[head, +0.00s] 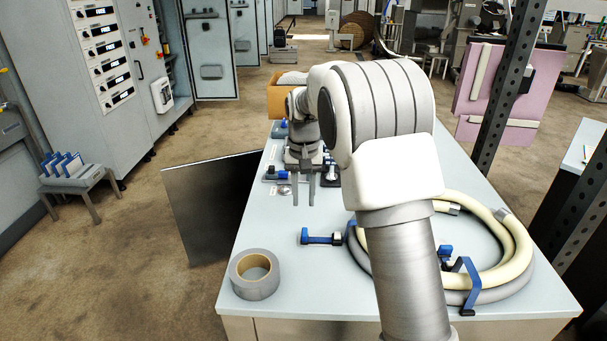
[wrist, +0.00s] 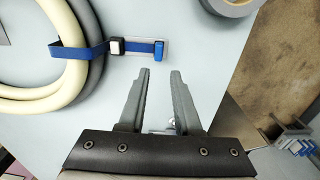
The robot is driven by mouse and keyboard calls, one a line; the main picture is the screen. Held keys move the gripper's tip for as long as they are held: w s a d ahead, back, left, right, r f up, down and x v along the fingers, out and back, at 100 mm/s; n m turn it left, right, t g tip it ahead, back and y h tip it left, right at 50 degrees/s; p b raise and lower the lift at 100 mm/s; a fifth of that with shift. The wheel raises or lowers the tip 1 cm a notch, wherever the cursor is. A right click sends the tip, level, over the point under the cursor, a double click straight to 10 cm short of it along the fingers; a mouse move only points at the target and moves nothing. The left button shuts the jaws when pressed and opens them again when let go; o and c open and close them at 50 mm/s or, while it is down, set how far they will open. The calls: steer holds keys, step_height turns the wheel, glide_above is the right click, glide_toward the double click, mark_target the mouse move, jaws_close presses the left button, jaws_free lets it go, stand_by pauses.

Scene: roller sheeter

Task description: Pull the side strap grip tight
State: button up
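A coil of cream and grey hose (head: 522,258) lies on the table; part of it shows at the left of the wrist view (wrist: 58,95). A blue strap (wrist: 75,49) wraps its left side and runs through a dark buckle (wrist: 116,45) to a blue side strap grip (wrist: 159,50). In the head view this grip (head: 305,237) points left, away from the coil. My gripper (head: 304,203) is open and empty, above the table and beyond the grip. In the wrist view my gripper (wrist: 160,75) has its fingertips just below the grip, apart from it.
A second blue strap (head: 466,287) wraps the coil's front. A grey tape roll (head: 254,285) lies at the table's front left. Small parts (head: 278,175) and an orange-brown box (head: 283,103) are farther back. A dark post (head: 507,85) stands at the right.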

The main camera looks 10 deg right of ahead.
step_height(320, 180, up, 6)
steer(key=shift+r, duration=0.25)
